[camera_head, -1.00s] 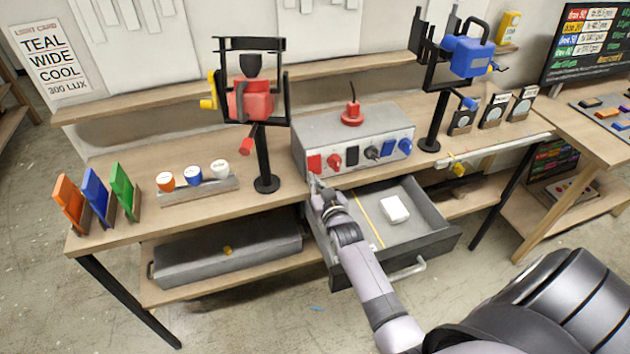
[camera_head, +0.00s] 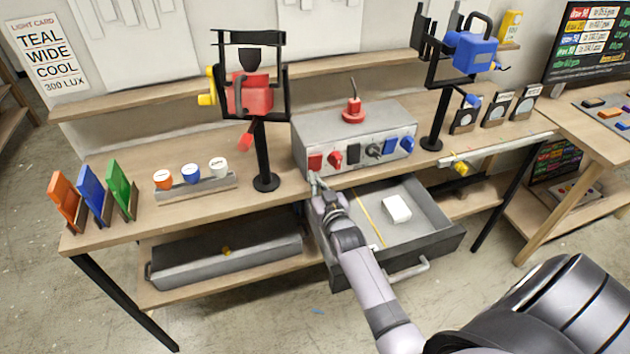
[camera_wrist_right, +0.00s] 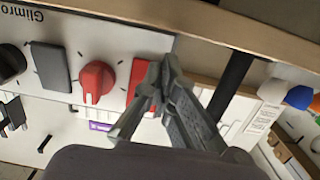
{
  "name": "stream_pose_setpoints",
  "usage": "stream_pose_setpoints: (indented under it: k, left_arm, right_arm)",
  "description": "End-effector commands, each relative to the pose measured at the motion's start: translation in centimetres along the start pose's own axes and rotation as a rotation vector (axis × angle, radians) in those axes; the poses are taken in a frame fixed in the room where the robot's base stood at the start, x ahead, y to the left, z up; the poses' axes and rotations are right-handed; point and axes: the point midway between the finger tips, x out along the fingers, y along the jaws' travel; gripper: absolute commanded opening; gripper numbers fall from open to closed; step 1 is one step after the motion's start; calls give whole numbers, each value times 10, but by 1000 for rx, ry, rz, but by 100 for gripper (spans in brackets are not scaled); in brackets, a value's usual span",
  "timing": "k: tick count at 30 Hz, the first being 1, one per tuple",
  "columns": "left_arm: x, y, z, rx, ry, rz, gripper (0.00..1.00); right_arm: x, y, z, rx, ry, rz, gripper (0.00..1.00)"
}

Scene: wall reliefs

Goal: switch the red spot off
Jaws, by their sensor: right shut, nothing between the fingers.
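The red spot (camera_head: 250,95) is a red lamp in a black yoke on a black stand, left of the grey control box (camera_head: 330,125). On the box's front are a red rocker switch (camera_head: 315,161) at the far left and a red knob (camera_head: 334,159) beside it. My right gripper (camera_head: 314,179) is shut and empty just below the red switch. In the right wrist view the fingertips (camera_wrist_right: 160,72) overlap the edge of the red switch (camera_wrist_right: 139,76), with the red knob (camera_wrist_right: 97,81) beside it. I cannot tell whether they touch. My left gripper is not in view.
A blue spot (camera_head: 472,52) stands right of the box, with a dark rocker (camera_head: 353,153) and blue controls on the box's right half. An open drawer (camera_head: 440,240) holding a white block (camera_head: 397,208) lies under my right arm. Coloured filters (camera_head: 90,188) stand at left.

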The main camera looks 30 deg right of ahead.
Motion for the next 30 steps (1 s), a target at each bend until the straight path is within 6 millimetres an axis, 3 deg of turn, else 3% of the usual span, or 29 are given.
stream_pose_setpoints:
  k: [6,12,30]
  left_arm:
    - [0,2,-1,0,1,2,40]
    - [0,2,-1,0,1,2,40]
    - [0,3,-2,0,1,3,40]
  right_arm:
    - [-37,0,2,0,-3,0,0]
    - [-60,0,3,0,-4,0,0]
    - [-64,0,2,0,-3,0,0]
